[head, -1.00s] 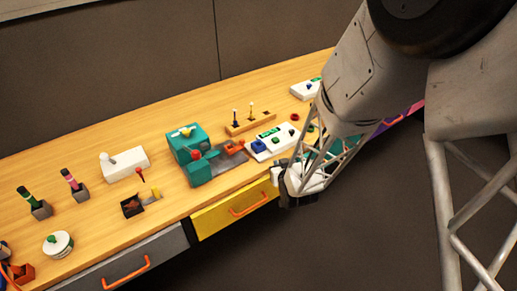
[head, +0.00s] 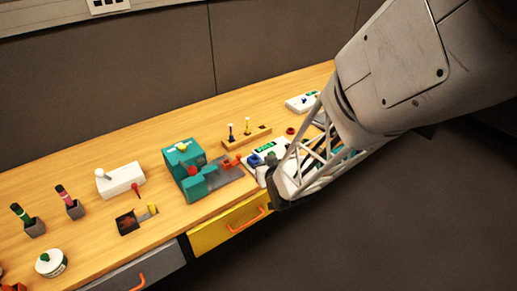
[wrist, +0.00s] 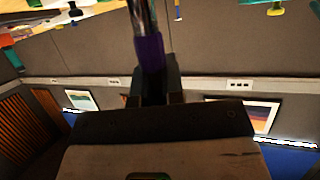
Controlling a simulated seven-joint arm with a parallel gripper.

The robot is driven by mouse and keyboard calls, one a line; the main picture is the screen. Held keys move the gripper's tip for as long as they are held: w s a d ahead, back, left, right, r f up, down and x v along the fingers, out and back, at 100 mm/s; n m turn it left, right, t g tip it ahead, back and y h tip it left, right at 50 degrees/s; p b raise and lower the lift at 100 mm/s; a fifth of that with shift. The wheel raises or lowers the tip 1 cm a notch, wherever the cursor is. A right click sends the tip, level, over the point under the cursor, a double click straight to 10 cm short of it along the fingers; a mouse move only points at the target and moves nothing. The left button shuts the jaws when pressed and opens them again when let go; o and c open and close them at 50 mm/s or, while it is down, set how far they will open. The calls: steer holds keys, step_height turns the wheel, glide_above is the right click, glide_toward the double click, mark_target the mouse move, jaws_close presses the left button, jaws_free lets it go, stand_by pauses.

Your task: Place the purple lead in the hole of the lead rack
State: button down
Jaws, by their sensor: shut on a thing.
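My gripper (wrist: 156,88) is shut on the purple lead (wrist: 149,52) in the wrist view. The lead's shiny metal part runs up out of the top of that picture. In the head view my gripper (head: 276,192) is at the bench's front edge, above the yellow drawer; the lead cannot be made out there. The lead rack (head: 246,138) is a low wooden bar at the back of the bench, left of and beyond my gripper. A blue lead (head: 231,132) and a yellow lead (head: 247,126) stand upright in it. A small dark spot, perhaps a hole, shows near its right end.
A teal machine (head: 184,165) stands left of my gripper. A white panel (head: 262,152) with a green display lies between rack and gripper, partly hidden by my arm. A white box (head: 303,102) is at the back right. The yellow drawer (head: 229,224) is below the bench edge.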

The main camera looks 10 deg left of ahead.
steer(key=w+a, duration=0.3)
steer(key=w, duration=0.3)
steer(key=w+a+f, duration=0.1)
steer(key=w+a, duration=0.1)
steer(key=w, duration=0.5)
steer(key=shift+a+f, duration=0.15)
steer(key=shift+a, duration=0.25)
steer(key=shift+x, duration=0.75)
steer(key=shift+w+f, duration=0.2)
steer(key=shift+f, duration=1.15)
steer(key=shift+f, duration=0.2)
steer(key=c, duration=1.2)
jaws_free()
steer(key=shift+c, duration=0.2)
steer(key=v, duration=0.8)
steer(key=shift+f, duration=0.15)
